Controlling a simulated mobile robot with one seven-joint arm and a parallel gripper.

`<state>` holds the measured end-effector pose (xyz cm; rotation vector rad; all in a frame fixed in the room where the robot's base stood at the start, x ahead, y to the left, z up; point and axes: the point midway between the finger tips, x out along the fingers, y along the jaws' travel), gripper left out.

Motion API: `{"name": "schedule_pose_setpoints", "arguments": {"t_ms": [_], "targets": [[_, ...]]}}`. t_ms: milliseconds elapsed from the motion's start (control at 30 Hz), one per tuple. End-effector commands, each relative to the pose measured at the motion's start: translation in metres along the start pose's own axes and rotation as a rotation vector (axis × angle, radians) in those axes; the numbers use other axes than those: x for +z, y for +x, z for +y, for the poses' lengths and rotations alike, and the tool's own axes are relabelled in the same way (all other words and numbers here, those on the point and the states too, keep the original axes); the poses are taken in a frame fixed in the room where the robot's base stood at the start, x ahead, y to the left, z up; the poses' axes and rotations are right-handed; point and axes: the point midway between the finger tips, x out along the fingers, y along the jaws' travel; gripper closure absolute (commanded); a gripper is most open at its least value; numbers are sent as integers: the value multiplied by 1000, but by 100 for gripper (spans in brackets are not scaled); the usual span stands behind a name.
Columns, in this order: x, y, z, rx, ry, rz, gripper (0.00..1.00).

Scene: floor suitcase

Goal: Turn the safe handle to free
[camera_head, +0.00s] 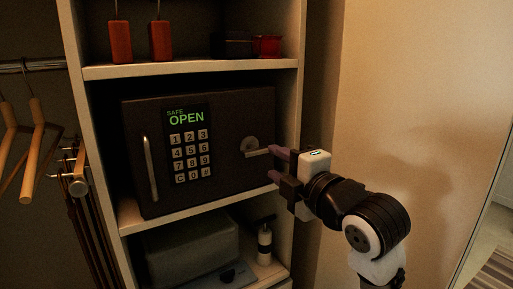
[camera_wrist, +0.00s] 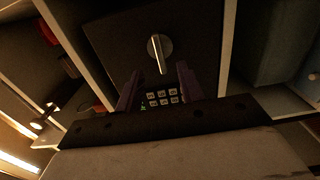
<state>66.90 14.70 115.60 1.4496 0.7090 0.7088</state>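The dark safe (camera_head: 225,175) stands on the middle shelf with its door shut; its green display reads "SAFE OPEN" above a keypad. The safe handle (camera_head: 255,152) is a pale lever on a round hub at the right of the door, pointing right. In the wrist view the handle (camera_wrist: 157,50) shows as a silver lever. My gripper (camera_head: 277,164) is open, with purple fingers at the lever's outer end. In the wrist view the fingertips (camera_wrist: 158,69) lie on either side of the lever's end, with gaps; contact cannot be told.
A vertical bar (camera_head: 150,168) is on the door's left. The shelf's right side panel (camera_head: 290,110) stands close to my fingers. A grey box (camera_head: 190,250) and a small bottle (camera_head: 264,244) are below. Red items (camera_head: 267,46) sit above. Hangers (camera_head: 35,140) are at left.

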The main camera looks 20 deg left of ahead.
Motion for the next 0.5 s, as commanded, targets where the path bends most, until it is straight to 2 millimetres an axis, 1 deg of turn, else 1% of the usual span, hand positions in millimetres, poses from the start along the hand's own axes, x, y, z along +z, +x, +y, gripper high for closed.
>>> {"name": "schedule_pose_setpoints", "arguments": {"t_ms": [33, 200, 333, 500], "targets": [[-1, 12, 2, -3, 5, 4, 62], [0, 46, 2, -1, 5, 3, 62], [0, 66, 2, -1, 3, 2, 62], [0, 79, 1, 0, 3, 0, 62]]}}
